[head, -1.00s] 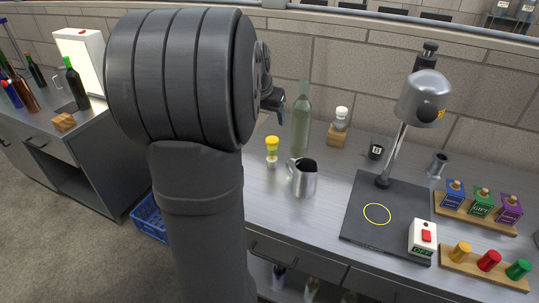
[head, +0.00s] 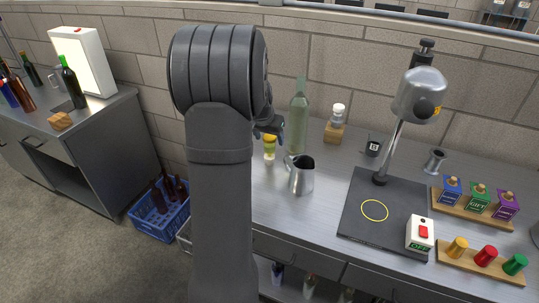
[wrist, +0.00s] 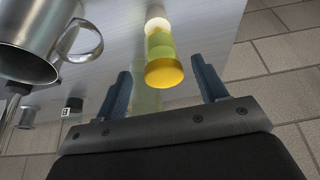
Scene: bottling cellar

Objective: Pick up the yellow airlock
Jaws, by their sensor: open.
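The yellow airlock (head: 269,147) stands upright on the steel bench, left of the metal jug and in front of the clear green bottle. In the wrist view the airlock (wrist: 162,58) shows its yellow cap towards the camera, in line with the gap between my fingers. My gripper (wrist: 163,88) is open, with one blue finger to each side of the airlock and nothing held. In the head view my gripper (head: 272,130) is small and partly hidden by my arm, just above and behind the airlock's top. I cannot tell whether the fingers touch it.
The metal jug (head: 301,176) stands close to the right of the airlock, its handle towards it. The green bottle (head: 298,125) stands close behind. A capping stand (head: 353,236) fills the bench further right. A blue crate (head: 160,217) of bottles is on the floor.

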